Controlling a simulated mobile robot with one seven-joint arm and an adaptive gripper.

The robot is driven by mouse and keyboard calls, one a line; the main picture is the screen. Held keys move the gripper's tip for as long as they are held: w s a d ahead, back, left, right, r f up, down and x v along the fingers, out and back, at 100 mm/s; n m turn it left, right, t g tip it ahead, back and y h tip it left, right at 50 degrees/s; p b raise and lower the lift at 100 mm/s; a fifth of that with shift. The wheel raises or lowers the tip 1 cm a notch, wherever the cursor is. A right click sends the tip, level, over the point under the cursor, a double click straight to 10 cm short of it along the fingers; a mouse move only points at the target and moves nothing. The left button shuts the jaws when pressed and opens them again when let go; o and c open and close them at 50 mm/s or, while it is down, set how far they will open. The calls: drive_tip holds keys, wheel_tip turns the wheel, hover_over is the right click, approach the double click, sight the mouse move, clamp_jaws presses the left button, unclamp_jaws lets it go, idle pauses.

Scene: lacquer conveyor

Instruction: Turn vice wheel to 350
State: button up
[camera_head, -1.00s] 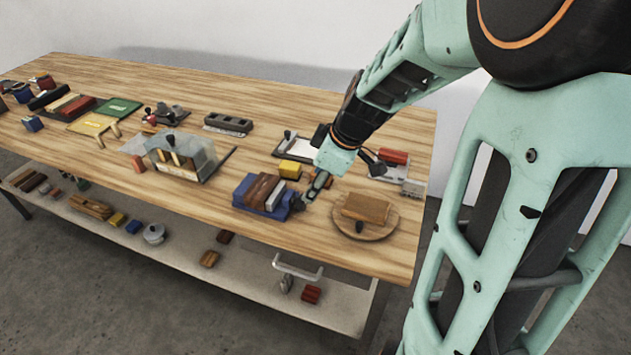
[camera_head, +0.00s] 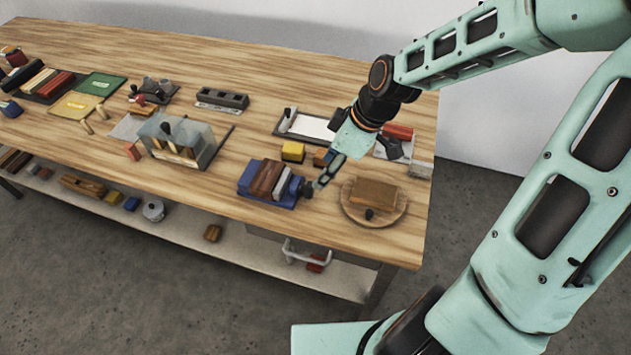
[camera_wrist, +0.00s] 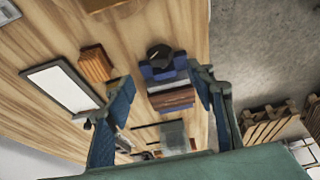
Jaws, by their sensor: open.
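The blue vice (camera_head: 262,198) stands near the bench's front edge with brown and light blocks between its jaws. Its dark wheel (camera_head: 307,189) is at the right end. My gripper (camera_head: 323,181) is open and empty, just right of the wheel in the head view; whether it touches it is hard to tell. In the wrist view the wheel (camera_wrist: 160,55) and the blue vice body (camera_wrist: 176,70) lie between and beyond my spread fingers (camera_wrist: 160,77). I cannot read any number on the wheel.
A round wooden board (camera_head: 352,213) with a brown block (camera_head: 374,193) sits close on the right. A yellow block (camera_head: 293,151) and a white-topped tray (camera_head: 313,128) lie behind. A clear-covered box (camera_head: 190,145) stands to the left. Bare wood lies in front of the vice.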

sight(301, 188)
drive_tip(key=b+x, duration=0.2)
drive_tip(key=x, duration=0.7)
drive_tip(key=shift+f, duration=0.25)
drive_tip(key=shift+c, duration=0.6)
drive_tip(key=c, duration=1)
